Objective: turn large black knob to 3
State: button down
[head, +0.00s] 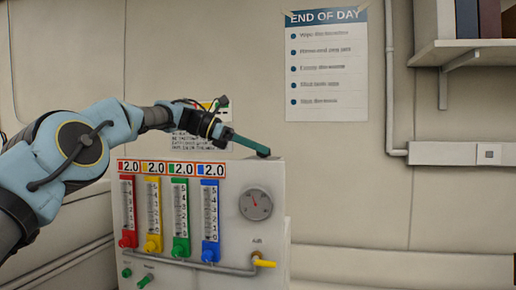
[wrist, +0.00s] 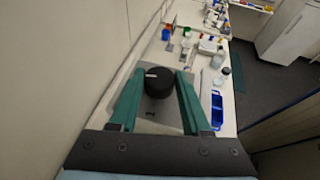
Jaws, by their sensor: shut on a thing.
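The large black knob (wrist: 159,86) shows in the wrist view between the two green fingers of my gripper (wrist: 160,74). The gripper is shut on it, one finger on each side. A short white mark on the knob's top points to the left. Numbers around the knob are not readable. In the head view my gripper (head: 262,151) reaches from the left to the top of the white flow-meter box (head: 270,233). The knob itself cannot be made out there.
The box front carries red, yellow, green and blue flow meters (head: 181,208), a round gauge (head: 256,204) and a yellow outlet (head: 265,263). In the wrist view, a bench beyond holds a blue bin (wrist: 217,109) and several small items. A wall stands close behind the box.

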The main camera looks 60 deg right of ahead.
dwell(0.7)
jog(key=shift+c, duration=1.8)
grip_release()
jog(key=shift+r, duration=0.1)
